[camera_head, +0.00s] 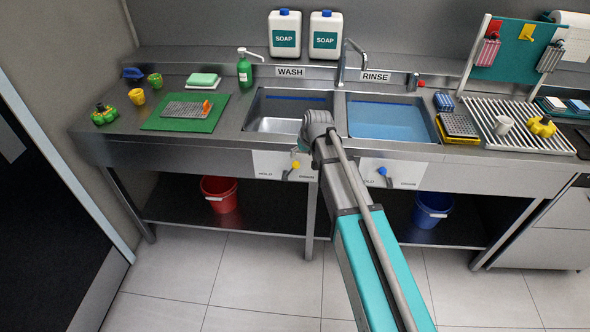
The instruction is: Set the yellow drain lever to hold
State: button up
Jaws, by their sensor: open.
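The yellow drain lever (295,165) is on a white panel (263,160) on the sink front, below the WASH basin (281,124). The panel reads HOLD at left and DRAIN at right. The lever's yellow knob is up and right of its pivot, leaning to the DRAIN side. My arm reaches up from the bottom right, its wrist in front of the divider between the basins. My gripper (303,145) is just above the yellow knob, mostly hidden by the wrist. It is open, and I see nothing held. Contact with the lever cannot be made out.
A blue lever (382,170) on the right panel leans left, to its HOLD side. The RINSE basin (419,141) holds blue water; the WASH basin shows a bare metal floor. A red bucket (219,194) and a blue bucket (432,210) stand on the shelf below.

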aim_at(297, 163)
jog(key=shift+b+x, duration=4)
jog(key=shift+x, duration=0.65)
